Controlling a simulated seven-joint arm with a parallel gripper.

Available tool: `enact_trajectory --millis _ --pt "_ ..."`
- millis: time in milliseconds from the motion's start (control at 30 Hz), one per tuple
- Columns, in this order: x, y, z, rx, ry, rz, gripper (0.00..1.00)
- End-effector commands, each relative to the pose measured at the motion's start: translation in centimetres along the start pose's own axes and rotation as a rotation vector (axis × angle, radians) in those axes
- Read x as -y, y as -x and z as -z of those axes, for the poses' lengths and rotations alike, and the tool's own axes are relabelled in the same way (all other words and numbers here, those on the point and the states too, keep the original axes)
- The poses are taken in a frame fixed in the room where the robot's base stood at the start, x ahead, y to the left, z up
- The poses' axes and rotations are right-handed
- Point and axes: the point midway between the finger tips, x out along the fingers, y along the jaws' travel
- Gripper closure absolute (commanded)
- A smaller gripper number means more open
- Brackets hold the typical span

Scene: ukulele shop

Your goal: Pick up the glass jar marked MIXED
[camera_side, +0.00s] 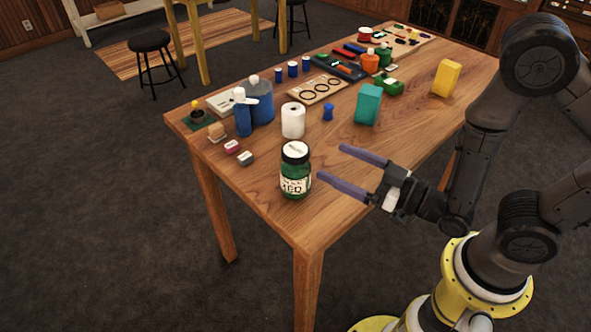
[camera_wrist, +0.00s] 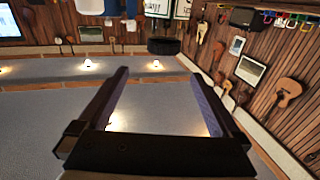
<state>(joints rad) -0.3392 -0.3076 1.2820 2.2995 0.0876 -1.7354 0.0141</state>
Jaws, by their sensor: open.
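The glass jar (camera_side: 295,184) stands upright near the front left edge of the wooden table. It is green with a dark rim, a pale lid top and a white label, whose lettering reads only in part, ending in "ED". My gripper (camera_side: 330,162) is open and empty, to the right of the jar, with its two purple-grey fingers pointing left towards it. The nearer fingertip is close to the jar's right side; I see a small gap. Both fingers also show spread apart in the wrist view (camera_wrist: 160,73), with nothing between them.
A white paper roll (camera_side: 293,120) stands behind the jar, with a blue bottle (camera_side: 242,115) farther left. Two small blocks (camera_side: 245,158) lie left of the jar. A teal box (camera_side: 368,104) and yellow box (camera_side: 447,78) stand farther back. The table's front right area is clear.

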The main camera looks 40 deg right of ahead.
Motion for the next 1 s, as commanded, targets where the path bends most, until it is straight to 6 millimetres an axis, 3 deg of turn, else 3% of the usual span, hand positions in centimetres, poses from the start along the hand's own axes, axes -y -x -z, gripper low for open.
enact_trajectory --millis 33,167,500,767,1000 --pt "0.5 0.4 -1.1 0.031 0.002 0.016 0.00" --pt "0.9 -0.5 -1.2 0.034 0.002 0.027 0.00" --pt "0.9 -6.6 -1.4 0.032 0.002 0.026 0.00" --pt "0.9 -8.5 -1.5 0.033 0.002 0.026 0.00" --pt "0.4 -11.5 -2.1 0.033 0.002 0.025 0.00"
